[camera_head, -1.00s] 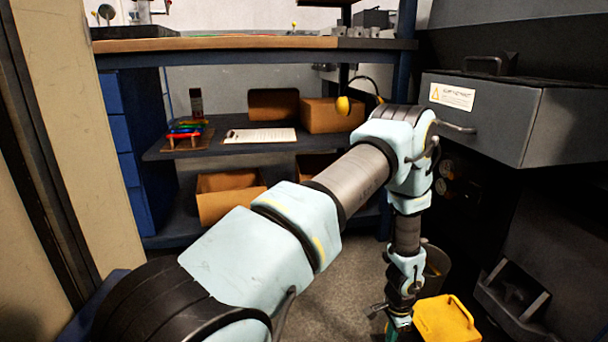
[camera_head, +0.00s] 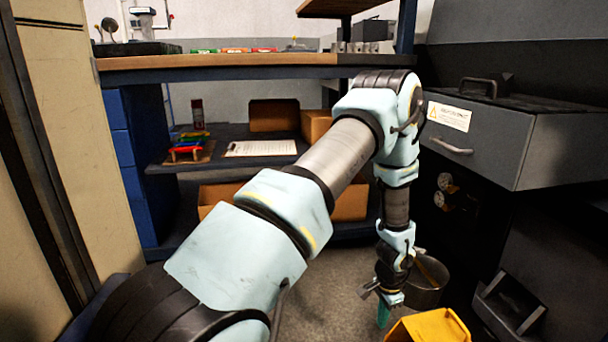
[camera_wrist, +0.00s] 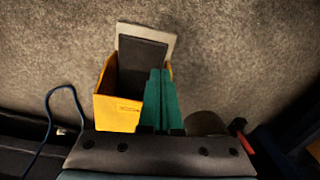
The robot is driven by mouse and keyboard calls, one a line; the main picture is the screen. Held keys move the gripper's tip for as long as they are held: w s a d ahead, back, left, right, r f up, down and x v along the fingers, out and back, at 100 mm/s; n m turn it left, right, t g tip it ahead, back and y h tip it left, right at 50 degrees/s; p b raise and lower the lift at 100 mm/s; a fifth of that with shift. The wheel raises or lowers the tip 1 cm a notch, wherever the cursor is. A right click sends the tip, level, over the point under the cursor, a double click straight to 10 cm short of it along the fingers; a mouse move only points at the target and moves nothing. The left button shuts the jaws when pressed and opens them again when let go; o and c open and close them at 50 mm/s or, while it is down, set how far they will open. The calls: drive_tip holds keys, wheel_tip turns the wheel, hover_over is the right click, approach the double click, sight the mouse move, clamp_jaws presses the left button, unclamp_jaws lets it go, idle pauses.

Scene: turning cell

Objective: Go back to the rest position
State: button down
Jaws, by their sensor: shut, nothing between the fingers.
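My gripper (camera_head: 383,314) hangs at the lower end of my arm, pointing down above the floor, in the head view. Its green fingers also show in the wrist view (camera_wrist: 160,100). They lie together with nothing between them. In both views a yellow bin stands close by the gripper; it shows in the head view (camera_head: 430,326) and in the wrist view (camera_wrist: 116,112). Whether the fingers touch the bin cannot be told.
A workbench (camera_head: 230,72) with a lower shelf (camera_head: 215,162) stands ahead, holding a clipboard (camera_head: 262,148) and cardboard boxes (camera_head: 274,115). A grey cabinet (camera_head: 500,145) is at the right. A dark bucket (camera_head: 425,294) stands behind the gripper. Grey floor (camera_head: 335,275) is open left of it.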

drive_tip(key=w+a+r+n, duration=0.1)
drive_tip(key=a+r+n, duration=0.2)
drive_tip(key=a+r, duration=0.6)
drive_tip(key=w+a+r+n, duration=0.2)
drive_tip(key=a+r+n, duration=0.3)
drive_tip(key=r, duration=0.6)
drive_tip(key=s+a+r+n+t, duration=0.1)
drive_tip(key=s+a+r+n, duration=0.4)
drive_tip(key=s+a+r, duration=0.75)
wheel_tip(320, 180, up, 35)
drive_tip(key=w+a+p, duration=0.1)
drive_tip(key=w+p, duration=0.1)
drive_tip(key=p, duration=3.4)
drive_tip(key=shift+w, duration=0.4)
drive_tip(key=shift+d+f, duration=0.1)
